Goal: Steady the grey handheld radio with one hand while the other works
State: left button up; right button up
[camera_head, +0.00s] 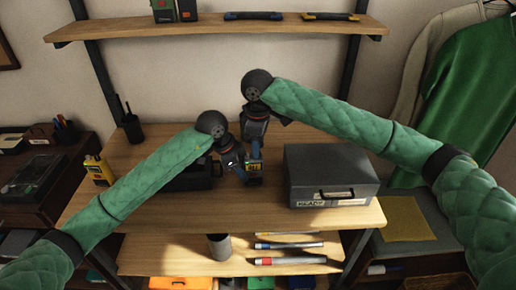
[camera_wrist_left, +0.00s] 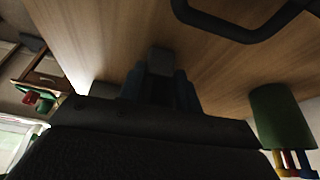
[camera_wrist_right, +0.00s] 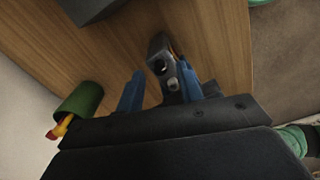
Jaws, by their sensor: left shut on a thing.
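The grey handheld radio (camera_wrist_right: 157,48) shows in the right wrist view as a narrow dark grey body with small knobs on its end. In the left wrist view its grey end (camera_wrist_left: 160,62) sits between the blue fingers. My left gripper (camera_head: 248,174) is shut on it above the middle of the table. My right gripper (camera_wrist_right: 160,90) is above the radio, its blue fingers apart, with the knob end between and just beyond them, closer to the right finger. Contact there cannot be told. In the head view the grippers hide most of the radio.
A grey lidded box (camera_head: 330,172) stands right of the grippers. A black carrier (camera_head: 192,178) lies behind my left forearm. A yellow device (camera_head: 97,171) and a black radio (camera_head: 131,124) stand at the left. A green cup (camera_wrist_right: 80,101) holds coloured tools.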

jog(key=shift+f, duration=0.65)
grip_shut()
jog(key=shift+n, duration=0.3)
jog(key=n, duration=0.3)
jog(key=shift+n, duration=2.6)
jog(key=shift+w, duration=0.1)
